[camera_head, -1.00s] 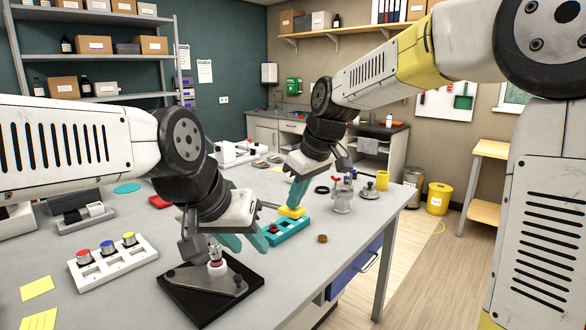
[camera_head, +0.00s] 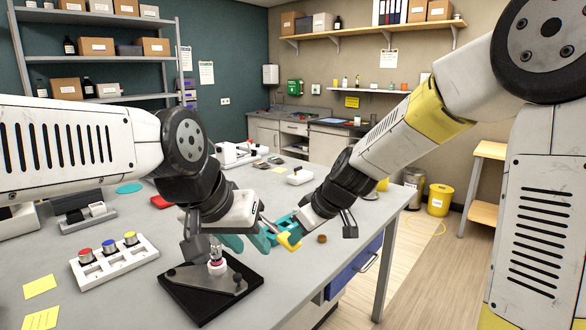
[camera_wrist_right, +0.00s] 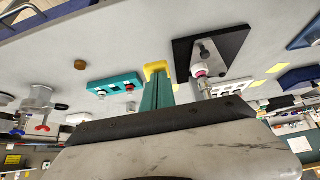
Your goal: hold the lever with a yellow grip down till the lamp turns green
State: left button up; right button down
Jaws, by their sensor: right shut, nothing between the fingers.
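A black base (camera_head: 238,292) with a grey plate carries a small red-and-white post (camera_head: 216,262); I cannot tell whether this is the lamp, and I see no green light. My left gripper (camera_head: 246,242) has its teal fingers apart and empty, just above and behind the base.
A white block (camera_head: 118,258) with red, blue and yellow knobs is at left. A small brown disc (camera_head: 322,238) lies near the table's right edge. A white case (camera_head: 300,176) lies further back.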

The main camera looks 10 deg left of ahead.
jog(key=shift+s+d+f, duration=0.15)
jog(key=shift+f, duration=0.3)
dwell(0.5)
jog(key=v, duration=1.4)
jog(key=shift+r, duration=0.15)
jog(key=s+d+f+m+t+h, duration=0.1)
jog(key=s+d+m+t+h, duration=0.1)
jog(key=s+d+m, duration=0.8)
jog(key=s+d+h, duration=0.1)
jog(key=s+d, duration=0.3)
jog(key=d, duration=0.1)
jog(key=shift+f+m+h, duration=0.15)
jog(key=shift+m+h, duration=0.15)
jog(key=shift+h, duration=0.1)
